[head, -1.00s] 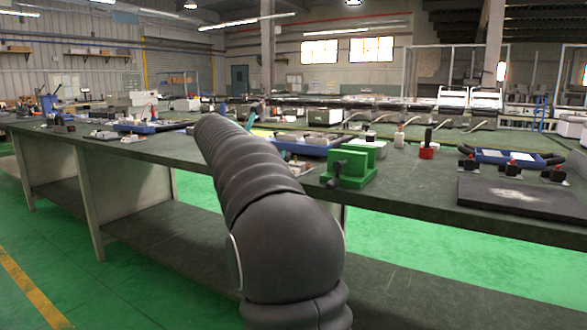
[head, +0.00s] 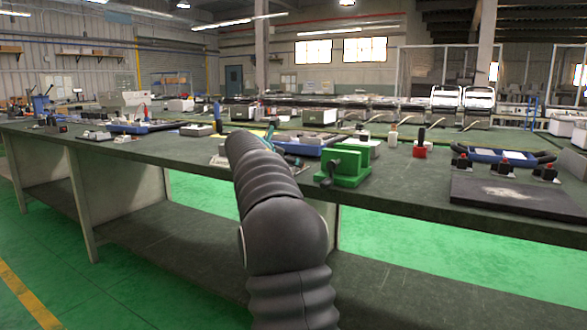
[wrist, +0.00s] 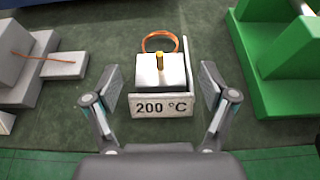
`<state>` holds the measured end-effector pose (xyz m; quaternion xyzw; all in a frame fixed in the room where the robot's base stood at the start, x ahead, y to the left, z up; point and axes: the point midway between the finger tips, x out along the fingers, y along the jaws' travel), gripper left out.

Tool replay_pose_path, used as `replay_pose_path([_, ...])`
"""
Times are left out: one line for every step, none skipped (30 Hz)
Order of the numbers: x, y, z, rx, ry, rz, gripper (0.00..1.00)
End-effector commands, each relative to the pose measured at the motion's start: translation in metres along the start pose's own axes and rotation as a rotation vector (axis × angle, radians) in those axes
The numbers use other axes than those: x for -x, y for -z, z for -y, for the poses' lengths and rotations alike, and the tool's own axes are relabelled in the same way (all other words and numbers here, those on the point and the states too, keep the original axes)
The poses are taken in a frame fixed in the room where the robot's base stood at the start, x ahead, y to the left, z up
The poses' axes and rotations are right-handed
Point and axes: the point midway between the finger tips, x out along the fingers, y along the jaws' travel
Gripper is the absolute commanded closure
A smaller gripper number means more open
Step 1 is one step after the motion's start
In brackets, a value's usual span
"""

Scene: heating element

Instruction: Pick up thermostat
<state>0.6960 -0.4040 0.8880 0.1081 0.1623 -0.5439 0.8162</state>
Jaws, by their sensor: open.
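The thermostat (wrist: 162,72) is a small pale metal box with a brass knob on top, an orange wire loop behind it and a front plate reading "200 °C". It stands upright on the dark green bench top in the wrist view. My gripper (wrist: 162,88) is open, with one finger to the left and one to the right of the thermostat. I see gaps on both sides and nothing held. In the head view my arm hides the thermostat and most of the gripper.
A green vise-like block (wrist: 275,55) stands close on the right. Grey metal blocks (wrist: 62,65) with an orange wire lie on the left. The front edge of the bench (head: 420,218) is just below the thermostat. A dark plate (head: 515,195) lies further right.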

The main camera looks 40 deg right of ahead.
Motion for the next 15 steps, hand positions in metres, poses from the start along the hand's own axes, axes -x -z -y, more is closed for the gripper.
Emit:
replay_pose_path([-0.009,0.001,0.001,0.0,0.002,-0.001,0.17])
replay_pose_path([-0.013,0.0,0.001,0.0,0.003,-0.001,0.17])
replay_pose_path([-0.018,0.0,0.001,0.0,0.003,-0.001,0.17])
replay_pose_path([-0.02,0.0,0.001,0.0,0.002,0.0,0.17])
replay_pose_path([-0.022,0.0,0.0,0.0,0.002,0.0,0.17])
replay_pose_path([-0.023,0.0,0.0,0.0,0.001,0.0,0.17])
replay_pose_path([-0.023,0.0,0.0,0.0,0.001,0.0,0.17])
replay_pose_path([-0.023,0.0,0.0,0.0,0.0,0.0,0.17])
replay_pose_path([-0.023,0.0,0.0,0.0,0.0,0.0,0.17])
replay_pose_path([-0.023,0.0,0.0,0.0,0.0,0.0,0.17])
replay_pose_path([-0.023,0.0,0.0,0.0,0.0,0.0,0.17])
replay_pose_path([-0.023,0.0,0.0,0.0,0.0,0.0,0.19])
replay_pose_path([-0.023,0.0,0.0,0.0,0.0,0.0,0.27])
replay_pose_path([-0.023,0.0,0.0,0.0,0.0,0.0,0.34])
replay_pose_path([-0.023,0.0,0.0,0.0,0.0,0.0,0.44])
